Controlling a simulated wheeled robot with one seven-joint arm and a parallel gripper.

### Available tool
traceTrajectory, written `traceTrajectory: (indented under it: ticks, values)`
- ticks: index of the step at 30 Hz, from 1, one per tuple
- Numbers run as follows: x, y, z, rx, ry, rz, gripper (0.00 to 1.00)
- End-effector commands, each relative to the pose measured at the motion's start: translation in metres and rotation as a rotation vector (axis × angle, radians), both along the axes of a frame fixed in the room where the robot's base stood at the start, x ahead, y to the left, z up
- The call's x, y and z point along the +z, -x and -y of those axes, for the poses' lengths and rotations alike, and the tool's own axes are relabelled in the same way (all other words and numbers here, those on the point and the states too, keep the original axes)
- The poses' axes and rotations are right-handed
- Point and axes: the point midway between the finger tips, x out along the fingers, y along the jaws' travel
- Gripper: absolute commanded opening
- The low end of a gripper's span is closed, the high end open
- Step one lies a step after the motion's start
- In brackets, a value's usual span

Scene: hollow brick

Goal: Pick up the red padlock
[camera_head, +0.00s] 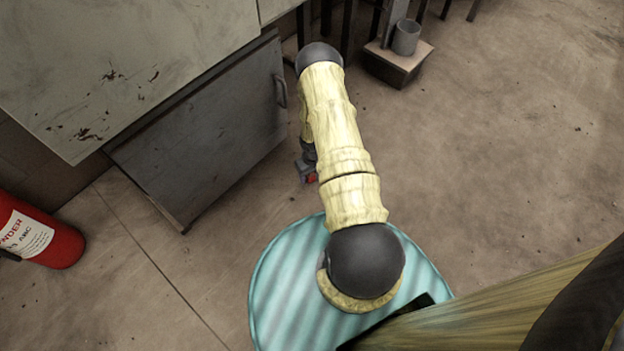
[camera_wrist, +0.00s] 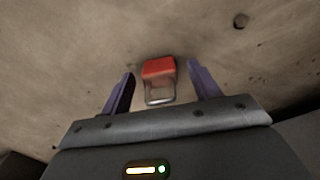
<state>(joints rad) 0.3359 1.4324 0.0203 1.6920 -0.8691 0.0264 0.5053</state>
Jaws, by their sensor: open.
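The red padlock (camera_wrist: 158,69) lies on the brown floor, with its silver shackle toward my gripper in the wrist view. My gripper (camera_wrist: 162,78) is open, with one purple finger on each side of the padlock. There are gaps between the padlock and both fingers, and nothing is held. I cannot tell how high the fingertips are above the floor. In the head view my gripper (camera_head: 306,172) is mostly hidden behind my arm.
A grey cabinet (camera_head: 205,125) with an open door stands at the left of my arm. A red fire extinguisher (camera_head: 60,245) is at the far left. A cup (camera_head: 406,38) stands on a small box (camera_head: 392,66) at the top. The floor at the right is clear.

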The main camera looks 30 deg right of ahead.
Motion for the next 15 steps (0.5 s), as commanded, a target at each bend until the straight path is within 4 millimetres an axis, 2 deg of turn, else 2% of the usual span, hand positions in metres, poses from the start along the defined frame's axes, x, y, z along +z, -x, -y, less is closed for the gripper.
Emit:
traceTrajectory:
  ticks: [1, 3, 15]
  values:
    - [-0.0100, 0.0004, -0.0004, 0.001, -0.001, -0.001, 0.62]
    - [-0.0134, 0.0003, -0.0004, 0.001, -0.001, -0.001, 0.62]
    - [-0.0125, 0.0000, -0.0002, 0.001, 0.000, 0.000, 0.62]
